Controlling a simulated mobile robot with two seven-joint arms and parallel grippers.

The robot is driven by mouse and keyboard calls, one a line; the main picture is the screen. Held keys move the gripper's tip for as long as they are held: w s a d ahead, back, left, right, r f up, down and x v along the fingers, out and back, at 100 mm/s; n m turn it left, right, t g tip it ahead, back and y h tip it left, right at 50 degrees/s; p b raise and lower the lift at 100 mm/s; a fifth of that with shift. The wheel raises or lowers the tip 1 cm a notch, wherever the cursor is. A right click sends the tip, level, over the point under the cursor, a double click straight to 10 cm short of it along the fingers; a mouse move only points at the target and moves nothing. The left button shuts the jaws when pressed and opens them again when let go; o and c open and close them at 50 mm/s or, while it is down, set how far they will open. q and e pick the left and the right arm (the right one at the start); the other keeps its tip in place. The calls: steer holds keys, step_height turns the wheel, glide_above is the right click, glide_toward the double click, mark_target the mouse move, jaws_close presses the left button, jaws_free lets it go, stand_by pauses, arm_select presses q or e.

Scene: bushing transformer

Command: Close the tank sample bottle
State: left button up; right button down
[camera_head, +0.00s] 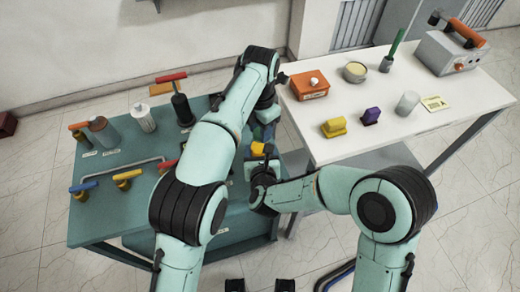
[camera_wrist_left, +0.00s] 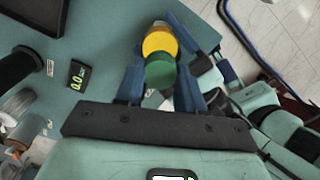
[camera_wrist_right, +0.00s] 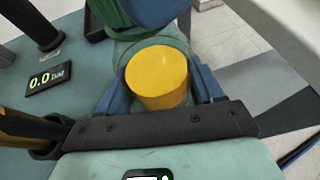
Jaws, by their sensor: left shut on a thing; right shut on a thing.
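The sample bottle shows as a yellow cylinder with a clear wall around it in the right wrist view (camera_wrist_right: 157,77). My right gripper (camera_wrist_right: 160,92) is shut on it, a blue finger on each side. The bottle shows in the head view as a small yellow patch (camera_head: 258,149) between my two grippers. My left gripper (camera_wrist_left: 160,88) is shut on a green cap (camera_wrist_left: 160,72). The cap is close to the yellow bottle (camera_wrist_left: 160,42) in the left wrist view; I cannot tell whether they touch. My arms hide much of both in the head view.
A teal table (camera_head: 120,215) holds several valves with coloured handles, bottles and a black post. A gauge reading 0.0 bar (camera_wrist_right: 50,81) lies beside my right gripper. A white table (camera_head: 330,95) on the right carries an orange box (camera_head: 309,86), coloured blocks and a grey device.

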arm_select(q)
steer(key=m, duration=2.7)
steer(key=shift+m, duration=0.4)
steer(key=m, duration=0.6)
steer(key=shift+f+m, duration=0.1)
steer(key=shift+m, duration=0.2)
steer(key=m, duration=0.6)
steer(key=shift+m, duration=0.4)
steer(key=m, duration=0.6)
steer(key=shift+m, duration=0.4)
steer(key=m, duration=0.5)
steer(key=shift+m, duration=0.3)
steer(key=o, duration=1.2)
steer(key=shift+o, duration=0.2)
steer(key=shift+r, duration=3.7)
